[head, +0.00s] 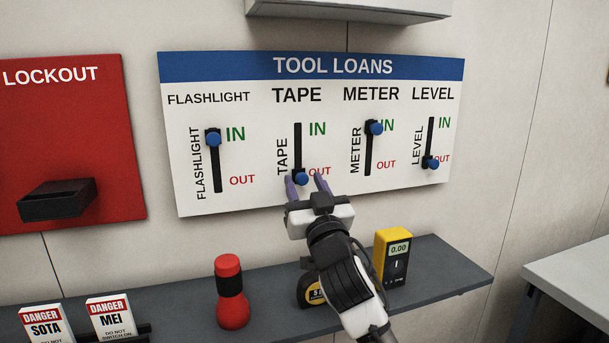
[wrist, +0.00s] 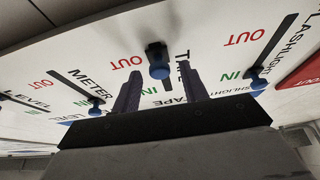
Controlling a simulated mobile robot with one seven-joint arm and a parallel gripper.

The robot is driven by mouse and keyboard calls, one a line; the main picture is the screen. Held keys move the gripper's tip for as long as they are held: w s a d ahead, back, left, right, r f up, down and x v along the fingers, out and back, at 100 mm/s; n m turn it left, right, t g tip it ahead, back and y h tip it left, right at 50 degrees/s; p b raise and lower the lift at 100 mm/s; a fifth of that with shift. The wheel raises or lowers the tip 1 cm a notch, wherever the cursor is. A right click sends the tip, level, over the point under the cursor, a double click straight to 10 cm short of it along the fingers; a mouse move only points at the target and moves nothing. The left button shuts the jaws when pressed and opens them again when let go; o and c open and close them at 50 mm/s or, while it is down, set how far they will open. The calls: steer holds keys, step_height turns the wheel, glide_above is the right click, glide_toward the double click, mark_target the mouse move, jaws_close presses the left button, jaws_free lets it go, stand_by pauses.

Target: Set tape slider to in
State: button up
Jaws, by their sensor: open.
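The TOOL LOANS board (head: 260,203) hangs on the wall with four labelled vertical sliders. The tape slider's blue knob (head: 301,179) is at the bottom of its black slot (head: 298,145), beside the red OUT. My gripper (head: 305,177) is open in front of it, with one purple finger on each side of the knob. In the wrist view, which is upside down, the tape knob (wrist: 159,71) shows between the two fingertips with gaps on both sides. I cannot tell how deep the fingers reach around it.
The flashlight knob (head: 213,139) and meter knob (head: 375,128) are up at IN; the level knob (head: 430,162) is down at OUT. Below, a shelf (head: 440,275) holds a red flashlight (head: 231,290), a tape measure (head: 311,291) partly behind my arm, and a yellow meter (head: 394,255).

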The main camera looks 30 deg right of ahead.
steer(key=shift+w+r, duration=0.15)
steer(key=shift+w, duration=0.25)
steer(key=shift+c, duration=0.3)
jaws_close()
step_height(320, 180, up, 10)
steer(key=p, duration=0.4)
steer(key=shift+s+f, duration=0.1)
steer(key=shift+f, duration=0.15)
steer(key=shift+o, duration=0.3)
jaws_free()
steer(key=shift+d, duration=0.1)
